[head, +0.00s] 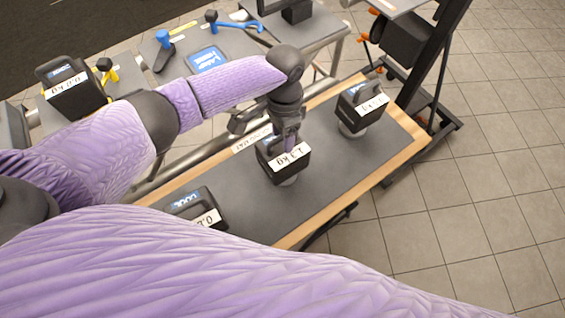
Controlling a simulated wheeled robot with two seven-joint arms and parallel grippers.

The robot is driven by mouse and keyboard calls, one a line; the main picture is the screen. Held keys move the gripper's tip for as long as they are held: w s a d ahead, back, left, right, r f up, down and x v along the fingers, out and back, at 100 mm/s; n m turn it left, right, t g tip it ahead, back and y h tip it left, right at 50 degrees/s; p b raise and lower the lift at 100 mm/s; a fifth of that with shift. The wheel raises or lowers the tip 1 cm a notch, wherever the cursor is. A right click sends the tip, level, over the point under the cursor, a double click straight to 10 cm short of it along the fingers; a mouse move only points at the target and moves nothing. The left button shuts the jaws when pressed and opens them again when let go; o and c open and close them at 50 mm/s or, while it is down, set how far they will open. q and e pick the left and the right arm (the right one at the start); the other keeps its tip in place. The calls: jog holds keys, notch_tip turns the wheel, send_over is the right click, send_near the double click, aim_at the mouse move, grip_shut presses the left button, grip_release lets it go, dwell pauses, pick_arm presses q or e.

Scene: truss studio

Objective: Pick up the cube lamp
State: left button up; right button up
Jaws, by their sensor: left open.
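Several black box-shaped units with handles and white weight labels are in view, and I cannot tell for sure which is called the cube lamp. One black cube unit (287,164) stands mid-table on a pale round base, its label partly covered by my left gripper. My left gripper (290,142) is open and points down right at this unit's top; whether it touches the handle I cannot tell. A similar unit (362,108) stands at the right end of the table. Another (196,210) is at the near left, partly hidden by my purple arm. My right gripper is not in view.
The dark-topped table (330,165) has a wooden rim and clear patches between the units. Behind it, a bench (226,43) holds blue and yellow tools, and another black unit (72,83) sits at the left. A dark frame (432,75) stands at the right, beside open tiled floor.

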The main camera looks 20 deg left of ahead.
pick_arm(q)
grip_shut()
jog(key=shift+w+r, duration=0.1)
jog(key=shift+w, duration=0.05)
dwell(1.1)
